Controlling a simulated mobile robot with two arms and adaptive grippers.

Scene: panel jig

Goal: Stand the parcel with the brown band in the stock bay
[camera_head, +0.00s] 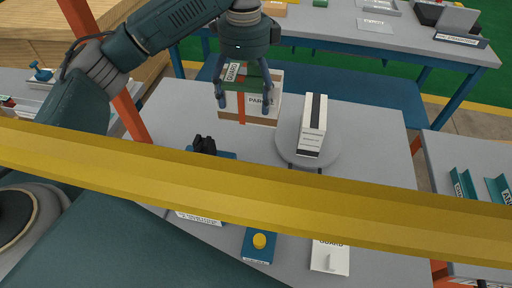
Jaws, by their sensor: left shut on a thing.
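My right gripper is not in view. I cannot make out the stock bay.
A yellow beam (330,207) crosses the foreground. An orange post (124,110) stands at left. On the grey table are a black item on blue (205,146), a blue box with a yellow knob (259,243) and a white GUARD plate (330,257). Teal brackets (463,185) stand right.

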